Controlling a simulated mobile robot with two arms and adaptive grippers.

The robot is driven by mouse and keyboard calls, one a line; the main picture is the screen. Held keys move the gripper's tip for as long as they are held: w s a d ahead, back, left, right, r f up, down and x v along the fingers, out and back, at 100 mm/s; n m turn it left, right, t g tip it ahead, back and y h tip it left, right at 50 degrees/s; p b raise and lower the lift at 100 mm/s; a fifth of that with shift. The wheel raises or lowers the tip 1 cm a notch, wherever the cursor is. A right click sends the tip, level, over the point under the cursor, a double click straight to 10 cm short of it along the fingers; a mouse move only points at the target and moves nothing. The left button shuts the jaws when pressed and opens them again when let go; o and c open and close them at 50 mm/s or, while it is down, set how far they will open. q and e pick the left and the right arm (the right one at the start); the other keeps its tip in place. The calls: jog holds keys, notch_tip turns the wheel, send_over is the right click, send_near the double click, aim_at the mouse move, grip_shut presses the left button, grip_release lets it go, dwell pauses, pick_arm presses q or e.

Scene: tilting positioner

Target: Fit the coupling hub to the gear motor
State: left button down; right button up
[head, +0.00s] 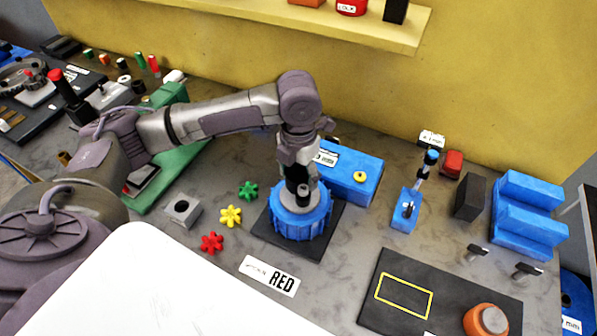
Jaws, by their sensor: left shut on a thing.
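My left gripper (300,180) points down over a blue ribbed round body with a grey top (301,222), which looks like the gear motor. It stands on a black square plate (328,240). My gripper is shut on a small dark cylindrical part (303,192), seemingly the coupling hub, just above or at the grey top. The fingers partly hide it, and I cannot tell if the two touch. Green (248,190), yellow (231,216) and red (212,243) star-shaped inserts lie to the left. My right gripper is not in view.
A blue box (362,180) stands close behind the blue body. A label reading RED (270,276) lies in front. A grey block with a hole (182,210) is at left. A black mat with a yellow outline (395,318) and an orange round part (486,321) are at lower right.

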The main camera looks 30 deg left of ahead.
pick_arm(q)
jog(key=shift+f+b, duration=0.8)
jog(key=shift+f, duration=1.45)
jog(key=shift+c, duration=0.3)
grip_release()
jog(key=shift+s, duration=0.1)
notch_tip(320, 180, up, 12)
jog(key=shift+f, duration=0.1)
dwell(0.5)
